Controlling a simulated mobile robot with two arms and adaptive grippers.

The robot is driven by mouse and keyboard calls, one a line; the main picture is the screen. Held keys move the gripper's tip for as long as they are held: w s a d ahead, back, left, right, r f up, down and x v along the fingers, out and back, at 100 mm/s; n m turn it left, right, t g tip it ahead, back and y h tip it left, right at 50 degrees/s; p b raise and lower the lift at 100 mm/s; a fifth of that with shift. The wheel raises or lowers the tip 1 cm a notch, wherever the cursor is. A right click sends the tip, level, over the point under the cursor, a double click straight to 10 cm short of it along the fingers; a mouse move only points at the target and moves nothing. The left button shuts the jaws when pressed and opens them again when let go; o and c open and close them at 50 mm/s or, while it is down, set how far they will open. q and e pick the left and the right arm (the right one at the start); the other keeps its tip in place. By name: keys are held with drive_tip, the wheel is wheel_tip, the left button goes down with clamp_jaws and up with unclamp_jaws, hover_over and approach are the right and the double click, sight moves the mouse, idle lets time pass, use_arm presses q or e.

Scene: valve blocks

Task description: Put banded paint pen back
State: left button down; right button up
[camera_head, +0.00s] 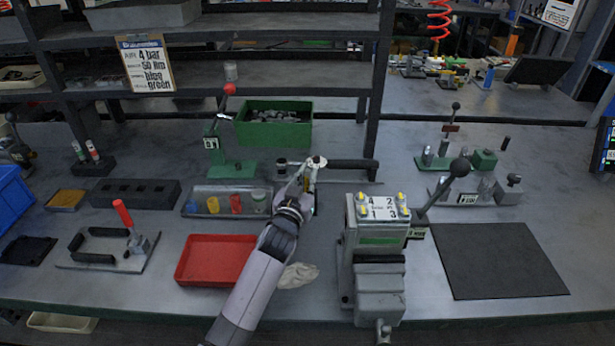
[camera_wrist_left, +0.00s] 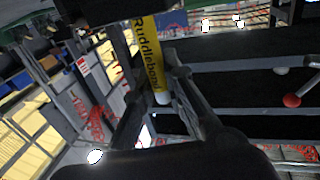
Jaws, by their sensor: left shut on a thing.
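My left gripper (camera_head: 308,172) reaches over the middle of the bench, beyond the red tray. A dark pen stand (camera_head: 93,168) at the left of the bench holds two upright pens (camera_head: 82,152) with pale and reddish parts. The gripper is well to the right of this stand. My right gripper is not in view.
A red tray (camera_head: 214,260), a tray of coloured pieces (camera_head: 225,188) and a green bin (camera_head: 274,126) lie around my left arm. A valve block (camera_head: 378,255) stands to its right. A black slotted block (camera_head: 135,193) and a red-handled fixture (camera_head: 122,212) are near the stand.

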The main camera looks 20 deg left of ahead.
use_arm(q)
drive_tip(key=shift+f, duration=0.1)
drive_tip(key=c, duration=1.7)
unclamp_jaws()
drive_tip(key=shift+o, duration=0.2)
drive_tip(key=shift+r, duration=0.2)
drive_tip(key=s, duration=1.2)
drive_tip(key=shift+d, duration=0.1)
